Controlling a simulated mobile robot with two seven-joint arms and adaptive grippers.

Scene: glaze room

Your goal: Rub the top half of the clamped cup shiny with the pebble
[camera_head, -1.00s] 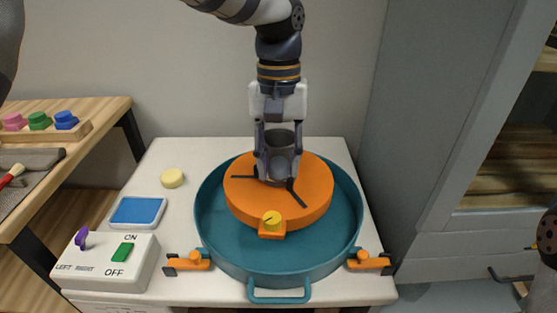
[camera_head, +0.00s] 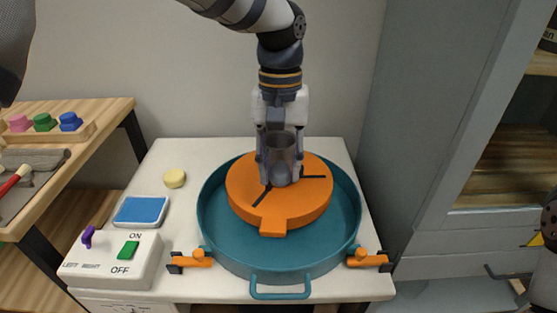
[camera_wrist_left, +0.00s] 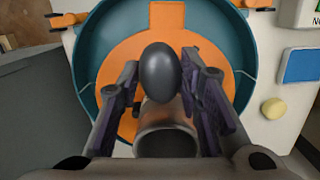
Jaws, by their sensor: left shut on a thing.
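In the left wrist view the gripper (camera_wrist_left: 162,88) is shut on a smooth dark egg-shaped pebble (camera_wrist_left: 160,70). The pebble is close to the cup wall; I cannot tell whether they touch. The head view does not show the pebble clearly.
A teal basin (camera_head: 225,247) surrounds the wheel head, with orange latches (camera_head: 193,260) at its front. A switch box (camera_head: 112,259), blue sponge-like pad (camera_head: 141,210) and yellow disc (camera_head: 174,178) stand at left. A grey cabinet (camera_head: 432,120) rises at right.

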